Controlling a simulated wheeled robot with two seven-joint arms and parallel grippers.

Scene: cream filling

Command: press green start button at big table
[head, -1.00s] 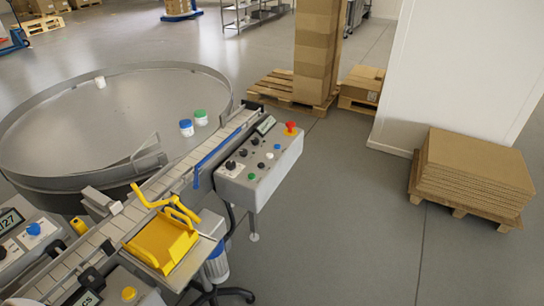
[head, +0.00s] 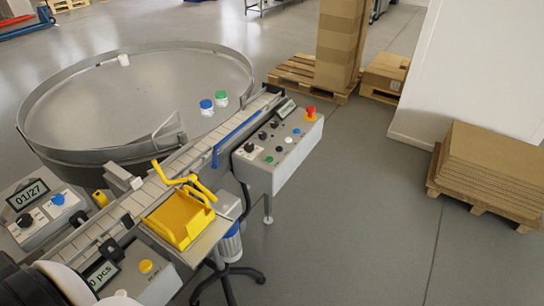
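The big round grey table (head: 70,96) with a raised rim stands at the left. A grey control box (head: 268,172) is beside it, at the far end of the conveyor. No gripper touches the box. Neither of my grippers is in view.
A conveyor (head: 160,187) runs diagonally past the table. A yellow bin (head: 180,220) and a wheeled stand (head: 228,272) are in front. Jars with blue (head: 206,104) and green (head: 221,96) lids stand on the table. Stacked cardboard (head: 490,168) is at right; the floor between is clear.

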